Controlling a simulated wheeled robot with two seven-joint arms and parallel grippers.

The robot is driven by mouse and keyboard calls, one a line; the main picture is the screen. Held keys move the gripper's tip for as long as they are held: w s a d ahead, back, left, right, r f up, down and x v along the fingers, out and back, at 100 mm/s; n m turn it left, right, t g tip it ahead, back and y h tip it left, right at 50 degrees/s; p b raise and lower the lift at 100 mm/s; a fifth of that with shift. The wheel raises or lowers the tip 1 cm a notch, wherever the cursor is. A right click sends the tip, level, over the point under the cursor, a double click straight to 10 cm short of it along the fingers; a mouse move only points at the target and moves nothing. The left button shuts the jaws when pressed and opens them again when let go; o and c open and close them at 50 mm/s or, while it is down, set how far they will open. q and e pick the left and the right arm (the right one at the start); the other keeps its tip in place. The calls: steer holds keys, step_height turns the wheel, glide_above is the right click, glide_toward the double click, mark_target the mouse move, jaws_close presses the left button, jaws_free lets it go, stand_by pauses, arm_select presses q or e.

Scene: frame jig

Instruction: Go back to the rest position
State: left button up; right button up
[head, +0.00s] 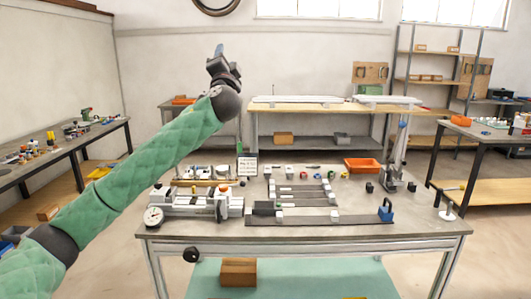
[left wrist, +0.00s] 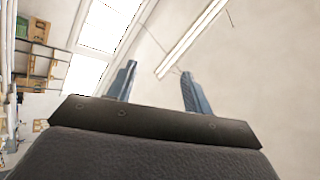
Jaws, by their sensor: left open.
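My left arm, in a green quilted sleeve, reaches up across the head view from the lower left. My left gripper (head: 219,52) is raised above the back of the workbench, pointing upward. In the left wrist view its two blue-grey fingers (left wrist: 155,88) stand apart with nothing between them, against wall and windows. No object is at the fingers. The workbench (head: 420,228) stands in front of me with a frame jig (head: 290,193) of metal bars on it. My right gripper does not show in either view.
A grey clamp device with a round dial (head: 153,216) sits at the bench's front left. An orange bin (head: 362,165) and a blue-handled part (head: 386,210) are on the right side. Side tables (head: 50,155) stand left and right. The air around the raised gripper looks clear.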

arm_select(q)
steer(key=s+f+n+g+h+p, duration=0.15)
steer(key=s+f+g, duration=0.4)
steer(key=f, duration=0.75)
steer(key=s+f+n+g, duration=0.25)
steer(key=s+f, duration=0.55)
steer(key=f, duration=0.5)
steer(key=s+f+n+g+h, duration=0.15)
steer(key=s+f+g, duration=0.4)
steer(key=f, duration=0.75)
steer(key=s+a+f+n+g+p, duration=0.25)
steer(key=s+f+n+g, duration=0.2)
steer(key=s+f, duration=2.15)
steer(key=s+f+g, duration=0.2)
steer(key=s+f, duration=0.3)
steer(key=s, duration=0.3)
steer(key=s+f+g, duration=0.2)
steer(key=s+f, duration=0.3)
steer(key=s, duration=0.3)
steer(key=shift+s+f, duration=0.35)
steer(key=shift+f, duration=0.05)
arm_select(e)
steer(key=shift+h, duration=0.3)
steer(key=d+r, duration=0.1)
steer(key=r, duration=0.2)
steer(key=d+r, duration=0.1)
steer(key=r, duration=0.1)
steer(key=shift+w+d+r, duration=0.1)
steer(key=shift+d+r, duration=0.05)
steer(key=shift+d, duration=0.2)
